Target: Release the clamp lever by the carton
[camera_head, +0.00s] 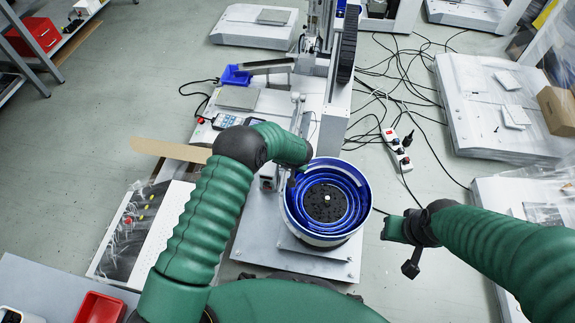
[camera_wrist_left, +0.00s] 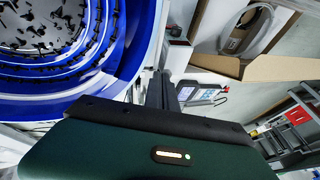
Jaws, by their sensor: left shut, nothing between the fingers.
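A brown carton (camera_wrist_left: 265,68) with an open flap shows in the left wrist view, beyond my left gripper. In the head view a tan cardboard flap (camera_head: 165,150) sticks out left of my left arm, and the arm covers what lies behind it. I cannot pick out the clamp lever for certain in either view. My left gripper (camera_wrist_left: 163,90) is shut and empty beside the blue bowl feeder (camera_wrist_left: 128,45). In the head view its tip (camera_head: 291,182) is at the bowl's left rim, mostly hidden. My right gripper (camera_head: 393,230) hangs right of the bowl, fingers unclear.
The blue bowl (camera_head: 328,203) stands on a grey plate, with the gantry column (camera_head: 338,105) behind it. A handheld control pendant (camera_head: 226,121) lies left of the column. Cables and a power strip (camera_head: 397,150) lie on the floor at right. Another carton (camera_head: 558,110) is far right.

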